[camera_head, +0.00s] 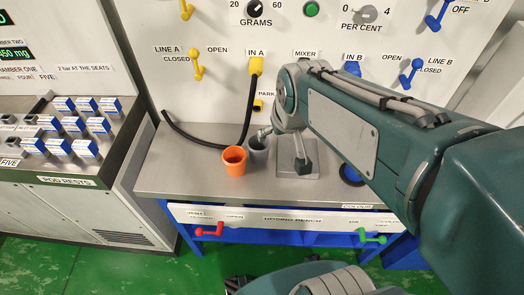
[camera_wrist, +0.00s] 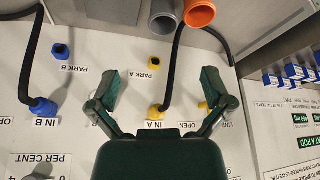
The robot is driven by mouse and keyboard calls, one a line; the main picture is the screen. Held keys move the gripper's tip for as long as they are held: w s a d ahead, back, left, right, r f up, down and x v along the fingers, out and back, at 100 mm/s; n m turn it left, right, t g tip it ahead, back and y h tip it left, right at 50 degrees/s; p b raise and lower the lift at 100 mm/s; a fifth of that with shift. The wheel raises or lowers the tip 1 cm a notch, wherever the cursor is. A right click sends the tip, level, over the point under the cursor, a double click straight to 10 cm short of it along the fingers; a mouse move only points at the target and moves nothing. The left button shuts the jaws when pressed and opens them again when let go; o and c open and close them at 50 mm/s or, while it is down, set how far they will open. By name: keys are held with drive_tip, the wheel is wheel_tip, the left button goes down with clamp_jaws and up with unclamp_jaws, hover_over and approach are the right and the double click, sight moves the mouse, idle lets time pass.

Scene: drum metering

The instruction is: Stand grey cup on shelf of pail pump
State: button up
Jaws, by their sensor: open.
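The grey cup (camera_head: 258,145) stands on the metal bench top, just right of and behind the orange cup. Part of my gripper hides its upper right in the head view. It also shows at the top edge of the wrist view (camera_wrist: 165,16), cut off by the frame. My gripper (camera_head: 284,149) is open and empty, with its fingers spread beside and above the grey cup's right side. In the wrist view the fingers (camera_wrist: 160,82) are wide apart with nothing between them. I cannot make out a pail pump or its shelf in either view.
An orange cup (camera_head: 234,161) stands close beside the grey cup. A black hose (camera_head: 190,137) loops from the yellow IN A fitting (camera_head: 256,67) behind the cups. A grey square plate (camera_head: 298,170) lies right of them. Red (camera_head: 208,231) and green (camera_head: 371,238) handles project from the bench front.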

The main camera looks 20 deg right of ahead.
drive_tip(key=g, duration=0.1)
approach(259, 144)
drive_tip(key=shift+n, duration=0.3)
drive_tip(key=f, duration=0.4)
drive_tip(key=a+f, duration=0.1)
drive_tip(key=f, duration=0.1)
drive_tip(key=shift+w+f, duration=0.25)
drive_tip(key=shift+w, duration=0.05)
drive_tip(key=c, duration=0.9)
